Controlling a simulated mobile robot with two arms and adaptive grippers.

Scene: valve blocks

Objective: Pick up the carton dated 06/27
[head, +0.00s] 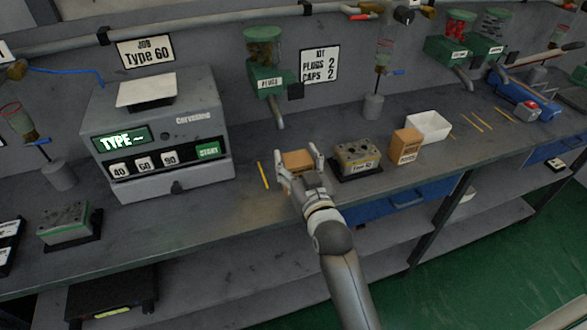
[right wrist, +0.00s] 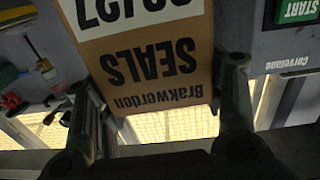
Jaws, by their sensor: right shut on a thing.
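My right gripper (head: 299,168) is shut on a small brown carton (head: 298,158) near the front of the bench, between the grey machine and a valve block. In the right wrist view the carton (right wrist: 150,70) sits between the two fingers, its print upside down: "Brakwerdon SEALS". A white date label (right wrist: 120,12) is cut off by the frame edge; its digits seem to end in 27. A second brown carton (head: 406,145) stands to the right, its label too small to read. My left gripper is out of view.
The valve block on a black base (head: 357,158) stands close to the right of my gripper. A white bin (head: 428,126) is behind the second carton. The grey machine (head: 160,130) and a yellow stick (head: 263,175) are to the left.

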